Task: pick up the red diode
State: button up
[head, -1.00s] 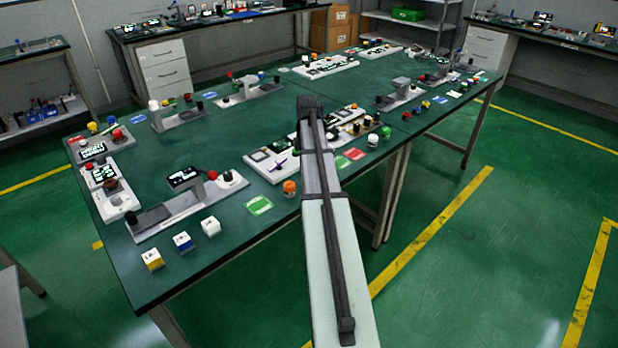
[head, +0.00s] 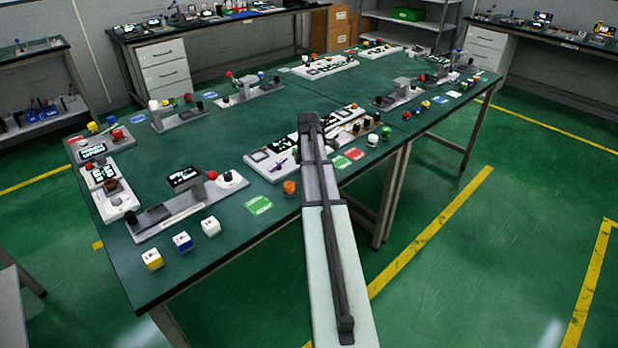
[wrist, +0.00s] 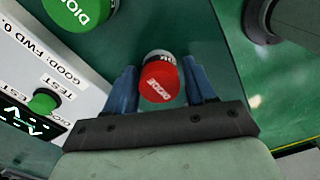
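The red diode (wrist: 159,83) is a round red cap with "DIODE" lettering over a pale lower part, seen from above in the wrist view. My gripper (wrist: 160,68) has its two blue fingers apart, one on each side of the diode, with a narrow strip of green tabletop showing on both sides. The gripper looks open around the diode, not pressed on it. In the head view my arm hides the gripper, and I cannot make out the red diode there.
A green cap marked "DIO" (wrist: 74,12) and a white tester panel with a green button (wrist: 43,103) lie to the left in the wrist view. In the head view, an orange-topped part (head: 289,187) stands beside my arm.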

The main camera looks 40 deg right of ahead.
jog(key=c, duration=0.8)
jog(key=shift+c, duration=0.2)
notch_tip(320, 180, up, 10)
jog(key=shift+r, duration=0.1)
jog(key=shift+m, duration=0.3)
